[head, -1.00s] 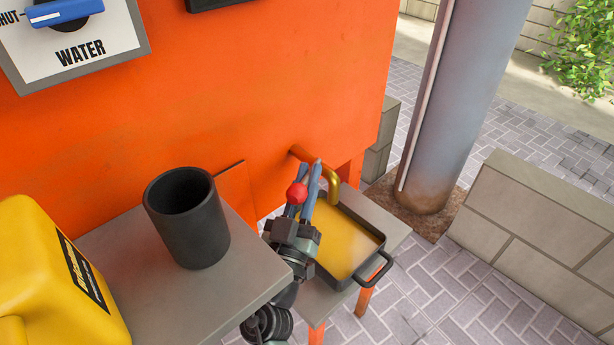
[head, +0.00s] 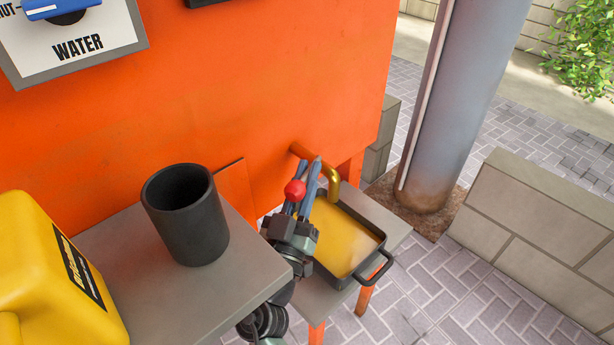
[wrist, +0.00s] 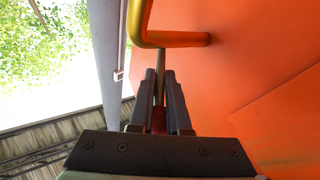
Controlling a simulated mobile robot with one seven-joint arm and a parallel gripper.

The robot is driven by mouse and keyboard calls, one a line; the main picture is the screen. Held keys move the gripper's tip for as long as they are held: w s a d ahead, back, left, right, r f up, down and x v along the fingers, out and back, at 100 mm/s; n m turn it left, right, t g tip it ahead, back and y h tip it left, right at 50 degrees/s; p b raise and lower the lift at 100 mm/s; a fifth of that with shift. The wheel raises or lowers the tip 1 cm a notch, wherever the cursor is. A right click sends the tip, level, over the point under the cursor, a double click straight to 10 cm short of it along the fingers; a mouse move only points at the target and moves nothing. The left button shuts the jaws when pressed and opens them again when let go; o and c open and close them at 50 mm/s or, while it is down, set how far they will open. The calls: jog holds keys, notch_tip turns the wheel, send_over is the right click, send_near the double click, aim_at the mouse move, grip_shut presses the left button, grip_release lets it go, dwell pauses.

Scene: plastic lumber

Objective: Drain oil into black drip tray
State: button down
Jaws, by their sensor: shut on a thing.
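The black drip tray (head: 375,232) sits low on a small grey stand under the orange machine and has yellow-amber oil (head: 343,243) in it. A brass drain spout (head: 334,184) bends down over the tray's far end; it also shows at the top of the wrist view (wrist: 137,22). I cannot make out a separate oil stream below it. My gripper (head: 306,192) is beside the spout, its fingers closed around the red-knobbed valve lever (head: 295,190). In the wrist view, the lever's rod (wrist: 159,88) and some red show between the fingers (wrist: 160,100).
A grey table (head: 130,262) at the left holds a black cup (head: 186,222) and a yellow jug (head: 50,280). A grey-blue column (head: 462,100) and a low block wall (head: 545,235) stand at the right. Brick paving (head: 440,295) between them is clear.

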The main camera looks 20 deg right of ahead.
jog(key=shift+w+a+r+m+g+h+b, duration=0.15)
jog(key=shift+w+a+m+g+h+b, duration=0.2)
jog(key=shift+m+g+h+b, duration=1.1)
jog(key=shift+w+a+r+m+g+h+b, duration=0.15)
jog(key=shift+w+g+h+b, duration=0.35)
jog(key=shift+g+b, duration=1.15)
jog(key=shift+w+a+r+m+g+h+b, duration=0.1)
jog(key=shift+w+a+m+g+h+b, duration=0.2)
jog(key=shift+m+g+h+b, duration=1.3)
jog(key=shift+a+r+n+t+y+b, duration=0.1)
jog(key=shift+n+t+y+b, duration=0.55)
jog(key=shift+t, duration=0.25)
jog(key=c, duration=0.8)
grip_release()
jog(key=shift+s+f, duration=0.1)
jog(key=shift+f, duration=0.15)
jog(key=p+v, duration=0.3)
jog(key=v, duration=0.9)
jog(key=shift+s+a+f, duration=0.15)
jog(key=shift+a, duration=0.15)
